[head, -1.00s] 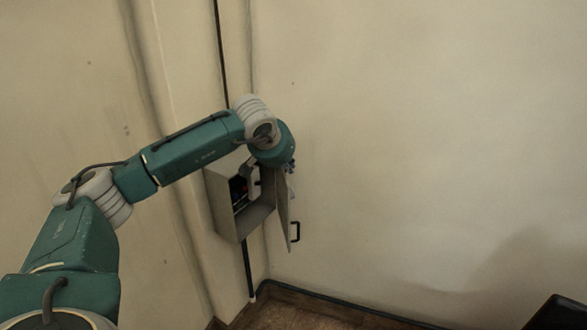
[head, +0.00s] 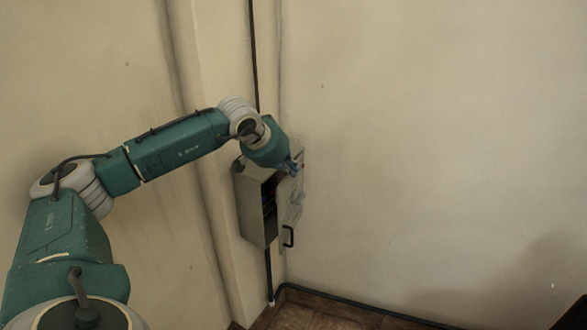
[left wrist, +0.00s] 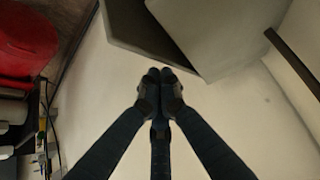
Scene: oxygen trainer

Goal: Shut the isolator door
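The isolator box (head: 250,208) is a grey metal case on the wall in the middle of the head view. Its door (head: 290,208) stands partly open on the right side, with a dark handle (head: 288,236) low on it. A narrow dark gap shows the inside. My left gripper (head: 294,166) is at the upper part of the door; I cannot tell whether it touches. In the left wrist view its fingers (left wrist: 160,76) are together with nothing visible between them, just below grey panels of the box or door (left wrist: 222,38). My right gripper is not in view.
A dark conduit (head: 254,60) runs down the wall to the box and continues below it. The wall to the right (head: 430,150) is bare. A red rounded thing (left wrist: 28,40), which I cannot identify, is at the left of the left wrist view.

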